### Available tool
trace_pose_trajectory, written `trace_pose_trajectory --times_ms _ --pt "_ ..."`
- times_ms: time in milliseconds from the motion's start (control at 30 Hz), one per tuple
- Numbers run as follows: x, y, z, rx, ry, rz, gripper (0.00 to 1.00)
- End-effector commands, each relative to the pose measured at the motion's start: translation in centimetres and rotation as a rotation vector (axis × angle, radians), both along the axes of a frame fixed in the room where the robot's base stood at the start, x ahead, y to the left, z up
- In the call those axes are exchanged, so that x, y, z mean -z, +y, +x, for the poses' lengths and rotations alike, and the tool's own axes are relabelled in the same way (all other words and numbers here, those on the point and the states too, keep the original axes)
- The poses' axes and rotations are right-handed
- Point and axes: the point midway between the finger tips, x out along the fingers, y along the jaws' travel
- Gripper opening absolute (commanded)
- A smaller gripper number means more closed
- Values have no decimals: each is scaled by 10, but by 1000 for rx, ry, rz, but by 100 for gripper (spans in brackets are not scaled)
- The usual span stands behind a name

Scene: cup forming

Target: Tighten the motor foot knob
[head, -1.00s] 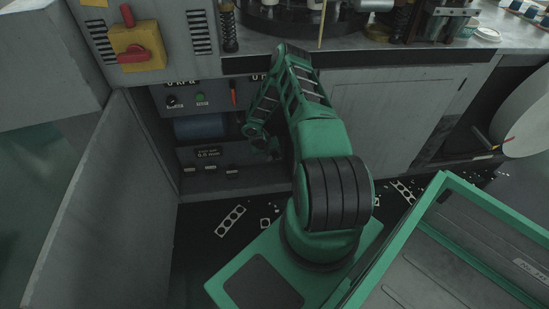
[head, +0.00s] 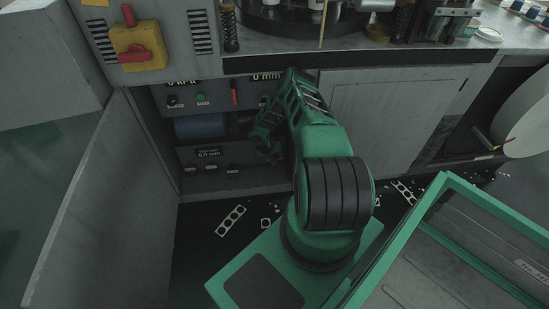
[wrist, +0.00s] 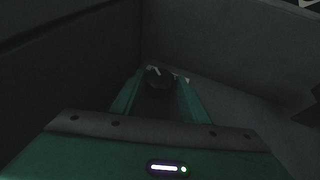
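A dark round knob (wrist: 158,78) shows at the far end of my gripper in the wrist view, between the two green fingers. It looks like the motor foot knob, but the picture is too dark to be certain. My gripper (wrist: 160,86) reaches it with a finger on each side; whether the fingers press on it I cannot tell. In the head view my gripper (head: 268,157) is low inside the open cabinet, right of the blue motor (head: 200,127). My arm hides the knob there.
The open cabinet door (head: 100,200) stands at the left. The closed cabinet door (head: 385,120) is right of my arm. Punched strips (head: 230,220) lie on the floor.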

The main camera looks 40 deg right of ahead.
Motion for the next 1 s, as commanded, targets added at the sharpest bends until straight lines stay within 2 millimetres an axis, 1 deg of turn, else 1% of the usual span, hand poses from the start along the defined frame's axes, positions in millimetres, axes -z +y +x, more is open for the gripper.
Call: trace_pose_trajectory --times_ms 33,100,333,700,1000 --pt "0 0 0 0 0 0 28" --pt "0 0 0 0 0 0 13" --pt "0 -1 0 1 -15 18 13" --pt "-1 -4 -2 1 -130 173 13" --pt "-1 -3 -2 -1 -156 212 13"
